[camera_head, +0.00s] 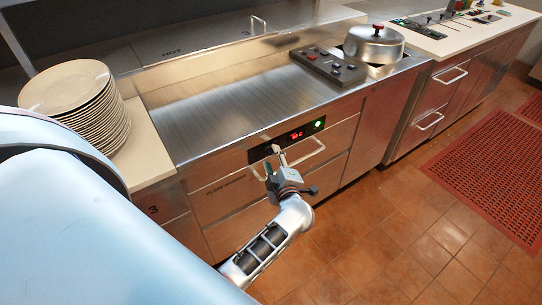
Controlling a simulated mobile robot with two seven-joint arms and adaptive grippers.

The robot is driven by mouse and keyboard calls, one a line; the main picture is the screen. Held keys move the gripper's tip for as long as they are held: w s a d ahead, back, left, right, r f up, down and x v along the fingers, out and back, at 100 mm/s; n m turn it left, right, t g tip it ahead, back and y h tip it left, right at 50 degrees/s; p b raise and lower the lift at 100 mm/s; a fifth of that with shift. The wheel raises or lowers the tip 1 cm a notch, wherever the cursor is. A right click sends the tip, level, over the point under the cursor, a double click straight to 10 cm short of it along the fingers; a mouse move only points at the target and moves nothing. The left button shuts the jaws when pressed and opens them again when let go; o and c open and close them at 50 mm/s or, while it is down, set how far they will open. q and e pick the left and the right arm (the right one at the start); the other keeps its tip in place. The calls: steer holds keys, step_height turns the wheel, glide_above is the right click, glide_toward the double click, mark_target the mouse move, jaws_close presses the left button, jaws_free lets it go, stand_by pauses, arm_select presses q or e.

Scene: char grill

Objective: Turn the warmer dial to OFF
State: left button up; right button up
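The warmer's black control panel (302,134) is on the front of the steel counter. It has a red lit display (297,135) and a round green light (318,125). The dial (268,149) appears to be at the panel's left part; it is small, and its pointing direction is not readable. My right gripper is not in view.
Drawer handles (304,155) stick out just below the panel, close to my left gripper. A stack of plates (85,105) stands at the left. A domed metal lid (374,44) and a dark control box (328,66) are on the counter.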

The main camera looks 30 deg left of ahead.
mark_target(269, 151)
arm_select(q)
steer(key=shift+x, duration=1.2)
steer(key=c, duration=1.1)
